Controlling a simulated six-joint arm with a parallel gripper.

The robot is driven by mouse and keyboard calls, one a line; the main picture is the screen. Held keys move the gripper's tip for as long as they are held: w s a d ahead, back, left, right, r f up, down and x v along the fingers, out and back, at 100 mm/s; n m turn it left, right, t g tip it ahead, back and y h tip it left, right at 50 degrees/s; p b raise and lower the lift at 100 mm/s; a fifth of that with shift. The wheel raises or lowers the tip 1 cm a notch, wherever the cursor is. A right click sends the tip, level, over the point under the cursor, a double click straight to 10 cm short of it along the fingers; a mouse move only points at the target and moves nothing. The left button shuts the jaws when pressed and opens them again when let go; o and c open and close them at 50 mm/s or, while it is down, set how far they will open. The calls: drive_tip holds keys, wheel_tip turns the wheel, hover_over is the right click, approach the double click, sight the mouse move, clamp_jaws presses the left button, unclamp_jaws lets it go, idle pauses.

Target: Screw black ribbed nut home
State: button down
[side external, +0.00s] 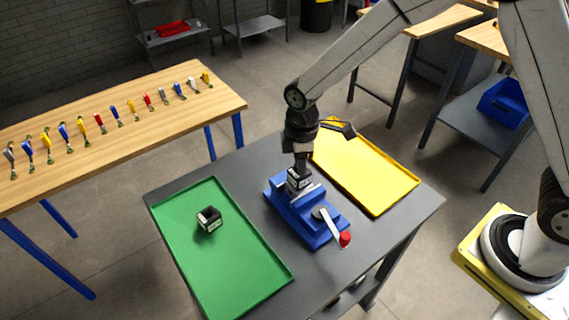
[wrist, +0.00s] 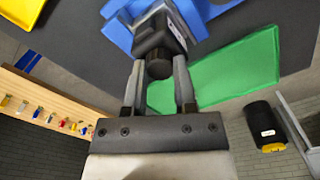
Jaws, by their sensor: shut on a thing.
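The black ribbed nut (wrist: 158,67) is between my gripper's fingertips (wrist: 159,75) in the wrist view, at the end of a dark block with a white label (wrist: 174,30). I cannot tell how far the nut is threaded on. The block stands in a blue vise (side external: 283,208), which also shows in the wrist view (wrist: 117,30). In the side view my gripper (side external: 301,164) points down over the block (side external: 297,181), shut on the nut; the nut itself is not clear there.
A green tray (side external: 240,262) at left holds a black box with a white label (side external: 208,219). A yellow tray (side external: 375,180) is at right. The vise handle with a red knob (side external: 345,239) sticks out in front. A wooden bench (side external: 120,125) with several coloured tools stands behind left.

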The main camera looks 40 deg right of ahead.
idle(0.3)
drive_tip(key=m, duration=0.3)
drive_tip(key=shift+m, duration=1.1)
drive_tip(key=m, duration=0.2)
drive_tip(key=shift+m, duration=1.6)
drive_tip(key=shift+m, duration=2.8)
